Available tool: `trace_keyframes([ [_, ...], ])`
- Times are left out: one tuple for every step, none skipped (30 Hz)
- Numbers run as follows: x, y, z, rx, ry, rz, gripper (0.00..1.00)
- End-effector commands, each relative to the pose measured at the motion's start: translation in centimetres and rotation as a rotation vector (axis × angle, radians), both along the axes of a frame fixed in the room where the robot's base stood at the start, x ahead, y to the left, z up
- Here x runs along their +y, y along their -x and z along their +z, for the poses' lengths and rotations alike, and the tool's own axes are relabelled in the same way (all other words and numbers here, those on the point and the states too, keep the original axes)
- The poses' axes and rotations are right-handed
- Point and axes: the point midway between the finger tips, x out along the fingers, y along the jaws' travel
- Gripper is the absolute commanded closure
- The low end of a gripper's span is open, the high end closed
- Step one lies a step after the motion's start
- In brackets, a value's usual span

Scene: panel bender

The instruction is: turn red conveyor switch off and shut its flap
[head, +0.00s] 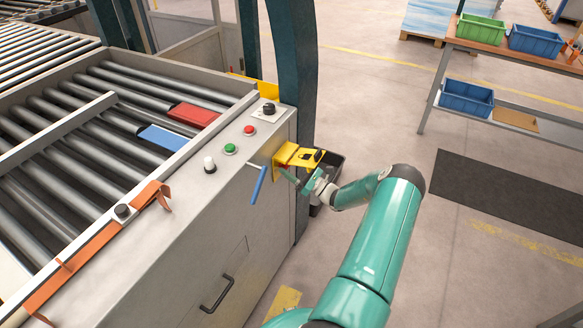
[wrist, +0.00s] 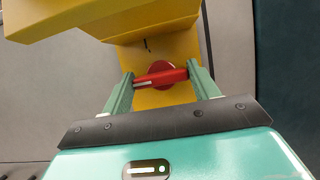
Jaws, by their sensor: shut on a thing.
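The red switch (wrist: 161,75) sits on a yellow backplate (wrist: 150,98) in the wrist view. Its handle lies nearly level, slightly tilted, across the picture. My gripper (wrist: 161,78) has one finger at each end of the handle and is shut on it. In the head view my gripper (head: 296,182) is at the yellow switch box on the side of the conveyor cabinet. The yellow flap (head: 298,154) is raised and sticks out above the switch; its underside (wrist: 80,22) shows at the top left of the wrist view. The switch is mostly hidden in the head view.
A blue-handled lever (head: 259,185) sticks out left of the switch box. Buttons (head: 230,149) and a black knob (head: 269,108) are on the cabinet top. A dark bin (head: 328,165) stands behind my gripper, by a dark post (head: 303,75). Floor to the right is open.

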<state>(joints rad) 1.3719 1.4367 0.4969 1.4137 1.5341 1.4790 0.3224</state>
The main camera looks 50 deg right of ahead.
Motion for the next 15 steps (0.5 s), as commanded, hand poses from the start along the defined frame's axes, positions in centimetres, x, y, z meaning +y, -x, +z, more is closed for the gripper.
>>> trace_keyframes([
  [0.02, 0.04, -0.12, 0.0, 0.008, 0.001, 0.63],
  [0.02, 0.05, -0.13, -0.001, 0.012, 0.0, 0.63],
  [0.02, 0.05, -0.13, -0.003, 0.016, 0.001, 0.63],
  [0.02, 0.05, -0.13, -0.004, 0.019, 0.001, 0.63],
  [0.03, 0.05, -0.13, -0.004, 0.021, 0.0, 0.63],
  [0.03, 0.06, -0.14, -0.004, 0.023, 0.0, 0.63],
  [0.03, 0.06, -0.14, -0.005, 0.023, 0.0, 0.63],
  [0.03, 0.06, -0.14, -0.005, 0.023, 0.0, 0.63],
  [0.03, 0.06, -0.14, -0.005, 0.023, 0.0, 0.63],
  [0.03, 0.06, -0.14, -0.005, 0.023, 0.0, 0.63],
  [0.03, 0.06, -0.14, -0.005, 0.023, 0.0, 0.63],
  [0.03, 0.06, -0.14, -0.005, 0.023, 0.0, 0.63],
  [0.02, 0.07, -0.14, -0.005, 0.023, 0.0, 0.63],
  [0.02, 0.07, -0.14, -0.004, 0.024, 0.0, 0.63],
  [0.02, 0.07, -0.14, -0.004, 0.024, 0.0, 0.38],
])
